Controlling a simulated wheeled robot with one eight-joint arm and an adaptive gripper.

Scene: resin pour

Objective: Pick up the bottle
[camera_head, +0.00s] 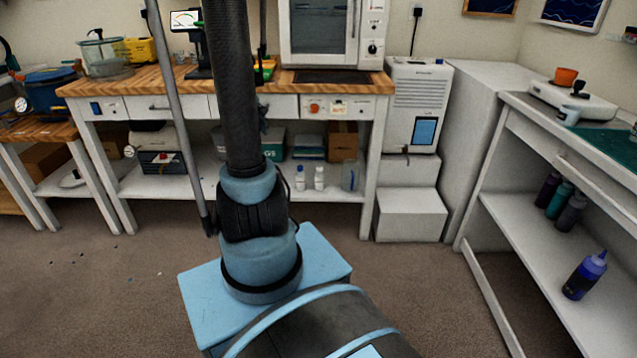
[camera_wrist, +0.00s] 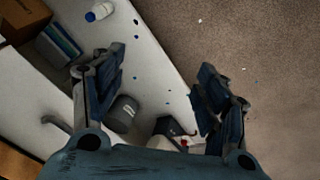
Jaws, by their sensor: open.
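The task does not say which bottle. Two small white bottles, one (camera_head: 300,178) and another (camera_head: 319,178), stand on the lower shelf of the middle bench. A dark blue bottle (camera_head: 583,278) with a purple top stands on the right-hand shelf, with several dark bottles (camera_head: 558,199) behind it. In the wrist view, a white bottle (camera_wrist: 100,12) with blue on it shows near the top, beyond the left finger. My gripper (camera_wrist: 163,68) is open and empty, its fingers apart above the shelf edge. It touches no bottle. The head view does not show my gripper.
The lower shelf (camera_wrist: 150,60) also holds a cardboard box (camera_wrist: 20,20), a blue stack (camera_wrist: 60,42), a grey cylinder (camera_wrist: 122,112) and a dark object (camera_wrist: 174,130). The carpet (camera_wrist: 270,50) beside it is mostly clear. The bench top (camera_head: 280,83) overhangs the shelf.

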